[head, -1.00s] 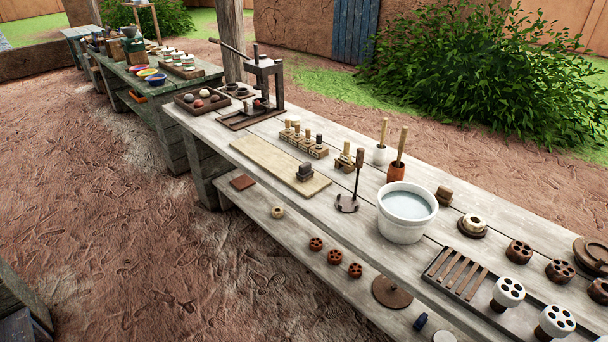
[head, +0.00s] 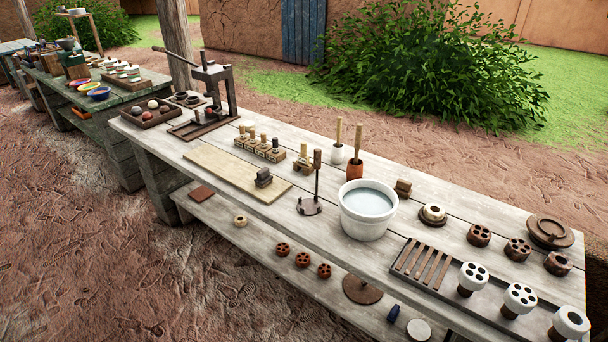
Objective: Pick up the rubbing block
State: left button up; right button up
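A small dark grey block with a raised top (head: 263,179) sits on a pale flat wooden board (head: 222,170) on the long plank table; it looks like the rubbing block. A small plain brown block (head: 403,188) stands behind the white water bucket (head: 368,212), and I cannot rule out that it is the one meant. Neither of my grippers is in view.
A stamp-like tool with an upright handle (head: 316,182) stands right of the board. Several small wooden stamps (head: 263,146) stand behind it, and a lever press (head: 213,95) is at the back left. A lower shelf (head: 260,248) juts out in front. Bare ground lies at the front left.

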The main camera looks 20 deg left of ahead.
aim_at(263, 177)
jog(key=i+j+z, duration=0.15)
jog(key=j+z, duration=0.3)
jog(key=j, duration=0.3)
jog(key=j+z, duration=0.45)
jog(key=j, duration=0.3)
